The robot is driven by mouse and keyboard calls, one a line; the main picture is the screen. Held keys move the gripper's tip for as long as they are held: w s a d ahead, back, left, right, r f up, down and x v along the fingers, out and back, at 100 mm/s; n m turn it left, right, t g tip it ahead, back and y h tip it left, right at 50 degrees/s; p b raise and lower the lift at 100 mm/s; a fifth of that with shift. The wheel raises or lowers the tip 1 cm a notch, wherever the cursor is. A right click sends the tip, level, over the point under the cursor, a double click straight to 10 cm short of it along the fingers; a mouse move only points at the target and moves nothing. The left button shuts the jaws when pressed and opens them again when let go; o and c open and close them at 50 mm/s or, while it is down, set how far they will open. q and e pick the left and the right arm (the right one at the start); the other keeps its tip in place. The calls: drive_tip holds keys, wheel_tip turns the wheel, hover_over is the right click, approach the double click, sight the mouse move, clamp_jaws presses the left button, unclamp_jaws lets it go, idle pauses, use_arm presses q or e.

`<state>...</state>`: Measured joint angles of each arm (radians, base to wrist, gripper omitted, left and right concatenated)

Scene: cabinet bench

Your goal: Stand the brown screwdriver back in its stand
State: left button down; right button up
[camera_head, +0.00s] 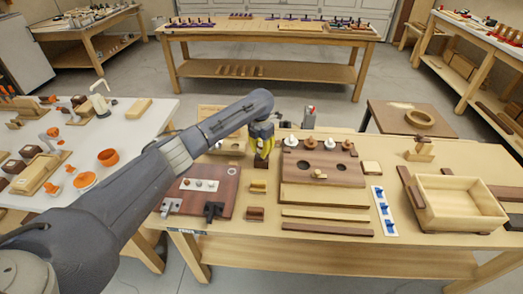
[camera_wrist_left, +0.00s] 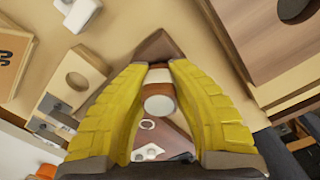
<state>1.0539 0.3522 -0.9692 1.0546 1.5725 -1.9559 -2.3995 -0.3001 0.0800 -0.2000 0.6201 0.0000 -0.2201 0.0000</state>
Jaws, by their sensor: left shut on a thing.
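My left gripper (camera_head: 262,138) has yellow fingers pointing down over the bench. In the left wrist view the fingers (camera_wrist_left: 158,100) are closed around a brown piece with a pale round end (camera_wrist_left: 158,105), which looks like the brown screwdriver. Most of it is hidden by the fingers. A dark brown block (camera_head: 261,160) shows just below the fingertips, and a brown block corner (camera_wrist_left: 157,45) shows behind the held piece in the wrist view. It may be the stand; I cannot tell whether the screwdriver touches it. My right gripper is not in view.
A reddish-brown board (camera_head: 225,190) with a white switch plate and black clamps lies left of the fingers. A brown board with holes (camera_head: 345,168) and knobs stands to the right. A pale wooden tray (camera_head: 455,188) is at far right. Small blocks lie in front.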

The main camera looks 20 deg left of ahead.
sight(262, 143)
use_arm(q)
drive_tip(key=shift+f, duration=0.35)
idle(0.3)
drive_tip(key=c, duration=0.8)
unclamp_jaws()
drive_tip(key=shift+o, duration=0.2)
drive_tip(key=shift+r, duration=3.7)
